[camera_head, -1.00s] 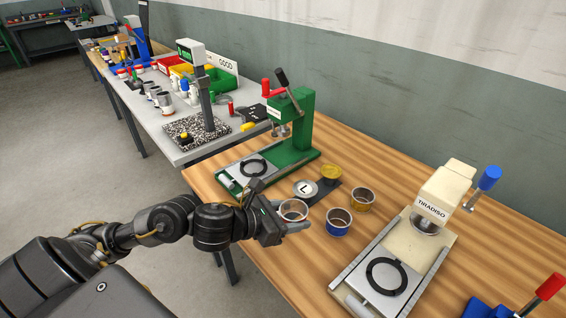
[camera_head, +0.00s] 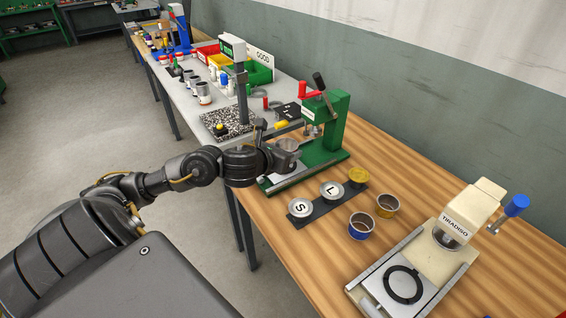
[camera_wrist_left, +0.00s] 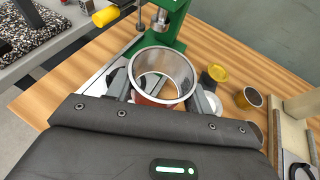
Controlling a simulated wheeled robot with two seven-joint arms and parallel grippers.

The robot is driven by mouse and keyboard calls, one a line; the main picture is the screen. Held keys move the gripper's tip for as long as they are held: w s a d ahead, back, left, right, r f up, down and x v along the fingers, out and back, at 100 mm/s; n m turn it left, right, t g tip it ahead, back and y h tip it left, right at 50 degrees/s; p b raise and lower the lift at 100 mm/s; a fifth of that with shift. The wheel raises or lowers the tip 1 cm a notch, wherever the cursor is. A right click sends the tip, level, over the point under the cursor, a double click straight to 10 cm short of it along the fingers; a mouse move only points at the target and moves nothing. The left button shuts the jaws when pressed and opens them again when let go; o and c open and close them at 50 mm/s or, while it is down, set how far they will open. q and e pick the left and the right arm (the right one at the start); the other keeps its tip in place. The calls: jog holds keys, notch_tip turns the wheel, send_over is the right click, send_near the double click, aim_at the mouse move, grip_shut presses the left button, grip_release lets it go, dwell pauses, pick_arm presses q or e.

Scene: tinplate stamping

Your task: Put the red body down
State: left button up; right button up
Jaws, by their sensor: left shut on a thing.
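The red body is an open metal can with a bare steel inside and a red outer wall; it shows in the left wrist view (camera_wrist_left: 161,72) and, small, in the head view (camera_head: 287,145). My left gripper (camera_head: 284,158) is shut around it, with one finger on each side, and holds it upright at the front of the green press (camera_head: 325,135). I cannot tell whether the can's base touches anything. My right gripper is not in view.
Lids marked S (camera_head: 300,207) and L (camera_head: 332,191) and a yellow lid (camera_head: 358,175) lie on a dark strip. A blue can (camera_head: 361,226) and a yellow can (camera_head: 387,205) stand beside it. The cream TIRADISO press (camera_head: 460,225) is at right. Bare wood lies in front.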

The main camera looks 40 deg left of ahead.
aim_at(283, 147)
pick_arm(q)
jog(key=w+a+f, duration=0.2)
jog(key=w+a, duration=0.1)
jog(key=shift+w+a+f, duration=0.15)
jog(key=shift+w+a, duration=0.05)
jog(key=shift+a, duration=0.05)
jog(key=f, duration=0.1)
jog(key=w+a+f, duration=0.2)
jog(key=f, duration=0.1)
jog(key=shift+w, duration=0.15)
jog(key=shift+w+a+f, duration=0.4)
jog(key=shift+f, duration=0.3)
notch_tip(283, 147, down, 3)
jog(key=shift+w+f, duration=0.1)
jog(key=shift+f, duration=0.2)
jog(key=o, duration=0.9)
jog(key=shift+r, duration=0.1)
jog(key=shift+o, duration=0.2)
